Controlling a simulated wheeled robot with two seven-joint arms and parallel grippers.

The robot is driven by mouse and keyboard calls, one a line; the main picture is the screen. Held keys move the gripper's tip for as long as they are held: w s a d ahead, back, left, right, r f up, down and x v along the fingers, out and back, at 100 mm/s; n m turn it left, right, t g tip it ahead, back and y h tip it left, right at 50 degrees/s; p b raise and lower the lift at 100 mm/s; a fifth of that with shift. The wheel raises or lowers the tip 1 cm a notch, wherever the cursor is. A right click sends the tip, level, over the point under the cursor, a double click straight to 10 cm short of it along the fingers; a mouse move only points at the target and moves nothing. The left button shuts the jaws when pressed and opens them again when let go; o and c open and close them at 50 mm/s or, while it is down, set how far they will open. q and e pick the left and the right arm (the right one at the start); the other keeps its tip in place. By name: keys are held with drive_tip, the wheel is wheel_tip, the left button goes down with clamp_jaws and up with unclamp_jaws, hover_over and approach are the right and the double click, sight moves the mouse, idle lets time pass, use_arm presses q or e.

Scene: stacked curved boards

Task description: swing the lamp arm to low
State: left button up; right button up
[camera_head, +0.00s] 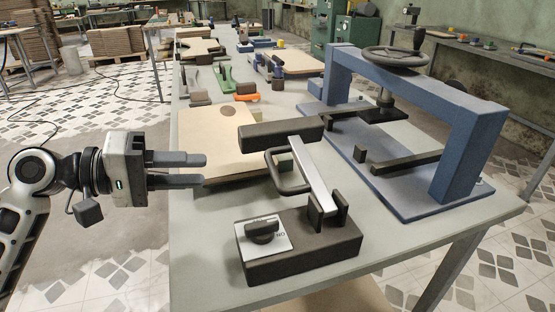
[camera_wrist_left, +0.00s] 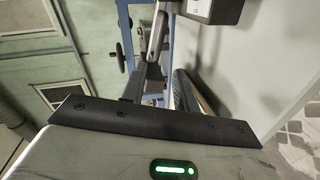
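The lamp stands on the near part of the table. It has a dark base (camera_head: 300,246) with a knob (camera_head: 262,231) on a pale plate marked ON, a silver arm (camera_head: 312,172) tilted up to the left, a dark loop handle (camera_head: 285,178) and a long dark head (camera_head: 280,132). The lamp head is raised above the table. My left gripper (camera_head: 204,170) is left of the lamp. Its two fingers point right, with an empty gap between them, apart from the handle. In the left wrist view the silver arm (camera_wrist_left: 157,32) shows near the top. My right gripper is out of view.
A blue press frame (camera_head: 455,110) with a handwheel (camera_head: 396,56) stands on the right of the table (camera_head: 420,232). A wooden board (camera_head: 222,150) lies behind the lamp. Green and orange tools lie farther back. The table's left edge is below my left gripper.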

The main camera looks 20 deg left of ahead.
sight(273, 167)
use_arm(q)
drive_tip(key=p+x, duration=0.1)
drive_tip(key=x, duration=1.3)
drive_tip(key=shift+s, duration=0.15)
drive_tip(key=shift+p, duration=0.35)
clamp_jaws()
